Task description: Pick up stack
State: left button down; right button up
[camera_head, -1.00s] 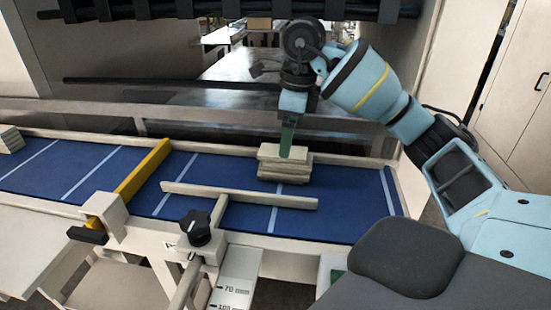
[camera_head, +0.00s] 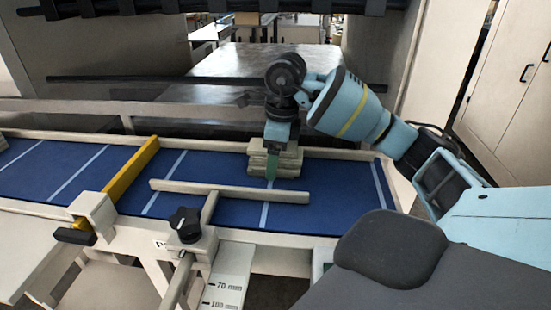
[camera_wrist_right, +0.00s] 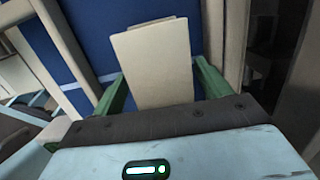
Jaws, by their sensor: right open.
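A small stack of flat beige pieces (camera_head: 292,161) lies on the blue belt (camera_head: 328,188), behind the pale guide bar. It also shows in the right wrist view (camera_wrist_right: 153,62), with its top sheet lying between the green fingers. My right gripper (camera_head: 271,165) points down at the stack, one green finger showing in front of its near side. In the right wrist view the gripper (camera_wrist_right: 162,82) is open, with a finger on either side of the stack. A gap shows beside each finger, and contact cannot be made out. My left gripper is not in view.
A pale T-shaped guide bar (camera_head: 228,191) with a black knob (camera_head: 184,222) lies across the belt in front of the stack. A yellow bar (camera_head: 131,170) crosses the belt at left. Another beige stack (camera_head: 4,144) sits at the far left edge.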

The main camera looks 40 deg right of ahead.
jog(key=c, duration=1.1)
jog(key=shift+r, duration=0.85)
jog(key=shift+w+a+r, duration=0.1)
jog(key=shift+a+r, duration=0.1)
jog(key=shift+r, duration=0.3)
jog(key=shift+a+r, duration=0.15)
jog(key=shift+r, duration=0.3)
jog(key=a, duration=0.5)
jog(key=w+a+r, duration=0.1)
jog(key=a, duration=0.4)
jog(key=w+a, duration=0.1)
jog(key=a, duration=0.4)
jog(key=shift+r+b, duration=0.2)
jog(key=shift+b, duration=0.2)
jog(key=shift+a, duration=0.1)
jog(key=shift+r, duration=0.1)
